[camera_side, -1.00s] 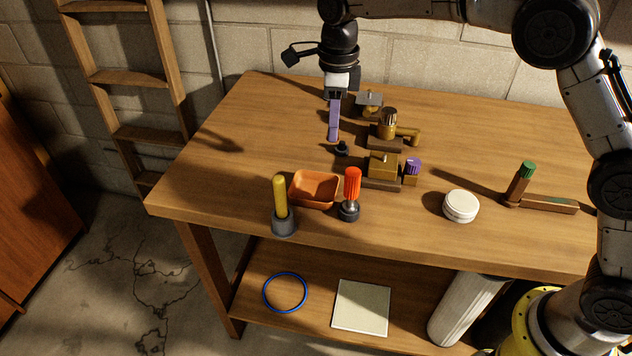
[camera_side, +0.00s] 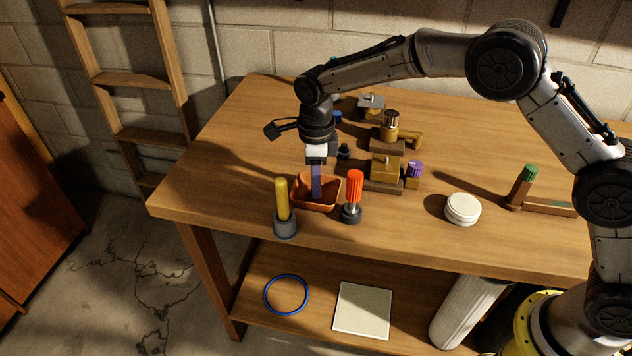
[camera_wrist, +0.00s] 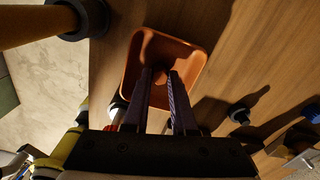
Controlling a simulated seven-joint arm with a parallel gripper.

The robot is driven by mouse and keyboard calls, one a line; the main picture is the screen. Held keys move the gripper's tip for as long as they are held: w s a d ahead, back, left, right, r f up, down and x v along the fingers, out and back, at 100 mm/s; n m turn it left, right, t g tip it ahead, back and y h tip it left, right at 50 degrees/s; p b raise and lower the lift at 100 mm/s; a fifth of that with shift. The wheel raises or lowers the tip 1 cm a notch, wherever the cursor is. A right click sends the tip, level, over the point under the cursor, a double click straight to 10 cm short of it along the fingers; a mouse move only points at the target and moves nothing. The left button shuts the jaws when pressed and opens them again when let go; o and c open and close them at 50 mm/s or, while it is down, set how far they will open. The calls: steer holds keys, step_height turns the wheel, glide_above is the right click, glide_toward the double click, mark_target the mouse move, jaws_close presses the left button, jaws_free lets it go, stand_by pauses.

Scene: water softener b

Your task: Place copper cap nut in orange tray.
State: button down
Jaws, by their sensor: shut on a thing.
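The orange tray (camera_side: 332,199) stands near the table's front left edge, between a yellow-handled tool and a red-handled tool. In the wrist view the tray (camera_wrist: 191,58) lies directly beyond my fingers. My gripper (camera_side: 316,198) points straight down, with its purple fingertips over or inside the tray. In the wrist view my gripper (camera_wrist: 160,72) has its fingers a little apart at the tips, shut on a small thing. I take it to be the copper cap nut; it is dark and hardly distinguishable against the copper-coloured tray floor.
The yellow-handled tool (camera_side: 282,199) stands close to the tray's left. The red-handled tool (camera_side: 354,187) stands close to its right. Brass fittings on wooden blocks (camera_side: 385,168) stand behind to the right. A white round tub (camera_side: 462,208) stands farther right. The table's left part is clear.

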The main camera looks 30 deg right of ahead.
steer(key=shift+f, duration=0.3)
steer(key=c, duration=0.7)
jaws_free()
steer(key=shift+r, duration=0.1)
step_height(320, 180, up, 12)
steer(key=shift+r, duration=0.1)
